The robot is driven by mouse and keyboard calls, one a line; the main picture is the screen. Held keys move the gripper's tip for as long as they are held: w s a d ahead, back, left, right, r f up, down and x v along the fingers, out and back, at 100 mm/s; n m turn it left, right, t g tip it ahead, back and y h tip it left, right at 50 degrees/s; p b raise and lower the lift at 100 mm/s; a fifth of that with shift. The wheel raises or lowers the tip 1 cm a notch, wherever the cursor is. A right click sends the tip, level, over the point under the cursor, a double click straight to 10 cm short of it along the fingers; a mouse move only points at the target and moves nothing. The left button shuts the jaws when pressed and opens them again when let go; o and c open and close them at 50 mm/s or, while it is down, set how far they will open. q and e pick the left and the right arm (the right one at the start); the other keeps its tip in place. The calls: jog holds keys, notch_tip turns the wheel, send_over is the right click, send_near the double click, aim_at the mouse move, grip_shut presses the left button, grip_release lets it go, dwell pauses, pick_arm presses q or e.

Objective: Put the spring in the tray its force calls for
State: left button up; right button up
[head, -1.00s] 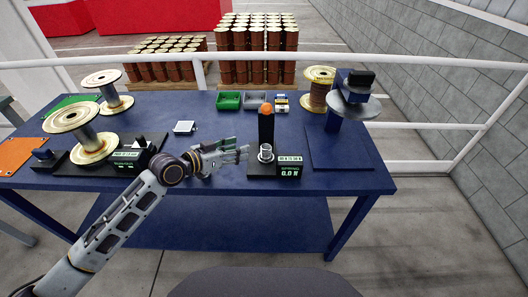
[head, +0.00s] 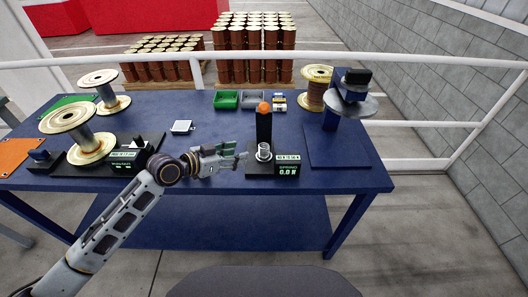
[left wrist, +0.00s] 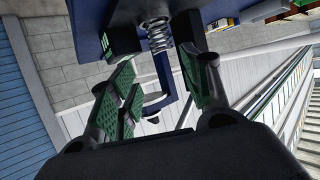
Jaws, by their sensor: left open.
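A silvery coil spring (head: 264,151) stands upright on a black tester with an orange-knobbed post (head: 264,124). The tester's display (head: 288,170) reads 0.0 N, with a force range above it that is too small to read surely. My left gripper (head: 242,158) is open and empty, just left of the spring. In the left wrist view the spring (left wrist: 157,33) shows beyond the open fingers (left wrist: 160,85), roughly in line with the gap. A green tray (head: 227,100) and a grey tray (head: 252,97) sit at the table's back edge. My right gripper is not in view.
A small item with yellow and white parts (head: 279,102) is right of the grey tray. Wire spools (head: 70,118) and a second display (head: 124,158) stand left. A blue machine (head: 350,95) stands right. A small white scale-like object (head: 182,127) lies mid-table, with clear room around it.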

aim_at(260, 148)
pick_arm(q)
jog(key=shift+w+d, duration=0.1)
jog(key=shift+d, duration=0.05)
jog(key=shift+p+x, duration=0.3)
jog(key=shift+x, duration=3.85)
jog(key=shift+w+p, duration=0.1)
jog(key=shift+p, duration=0.2)
